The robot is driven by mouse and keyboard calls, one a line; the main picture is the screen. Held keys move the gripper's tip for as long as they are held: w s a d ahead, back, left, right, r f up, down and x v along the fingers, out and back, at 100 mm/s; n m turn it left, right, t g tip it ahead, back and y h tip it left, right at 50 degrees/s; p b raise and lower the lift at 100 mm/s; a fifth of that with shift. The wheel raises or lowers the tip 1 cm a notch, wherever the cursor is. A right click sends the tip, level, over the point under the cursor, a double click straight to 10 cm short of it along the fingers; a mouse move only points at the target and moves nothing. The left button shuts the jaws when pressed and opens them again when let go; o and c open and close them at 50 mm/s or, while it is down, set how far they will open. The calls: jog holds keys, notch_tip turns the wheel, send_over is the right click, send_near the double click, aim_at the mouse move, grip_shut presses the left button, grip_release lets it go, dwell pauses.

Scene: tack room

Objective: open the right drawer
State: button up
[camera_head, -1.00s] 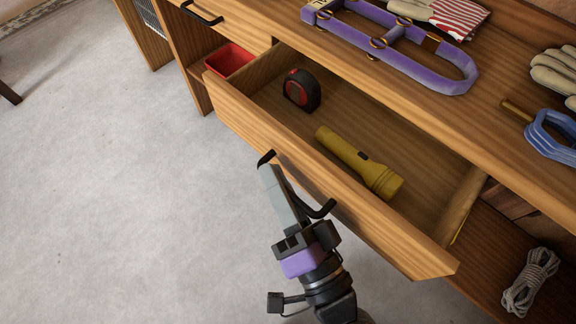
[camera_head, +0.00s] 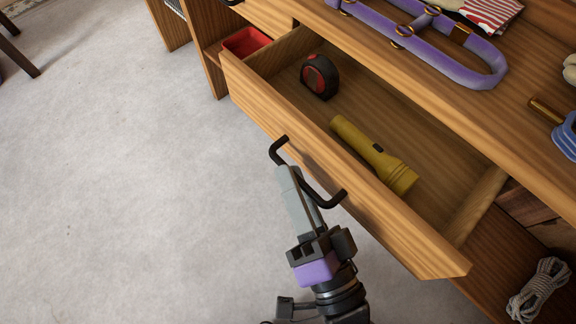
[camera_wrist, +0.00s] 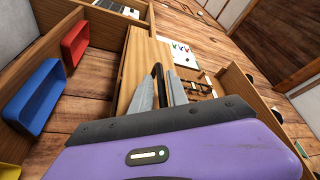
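The right drawer (camera_head: 345,195) stands well pulled out from the bench, its inside in plain view. A black tape measure with red (camera_head: 320,76) and a yellow flashlight (camera_head: 372,155) lie in it. A black bar handle (camera_head: 331,201) is on its front. My gripper (camera_head: 290,172) is at the handle, outside the drawer front. In the wrist view its two grey fingers (camera_wrist: 160,92) stand apart, with the dark handle (camera_wrist: 157,72) showing between them. The fingers look open; contact with the handle is hard to judge.
A purple halter (camera_head: 440,55) lies on the bench top. A red bin (camera_head: 246,42) sits left of the drawer and a coiled rope (camera_head: 538,288) lies on a lower shelf. The grey floor (camera_head: 130,180) left of the drawer is clear.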

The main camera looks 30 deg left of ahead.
jog(key=shift+b+v, duration=0.7)
jog(key=shift+v, duration=1.9)
jog(key=shift+s, duration=0.1)
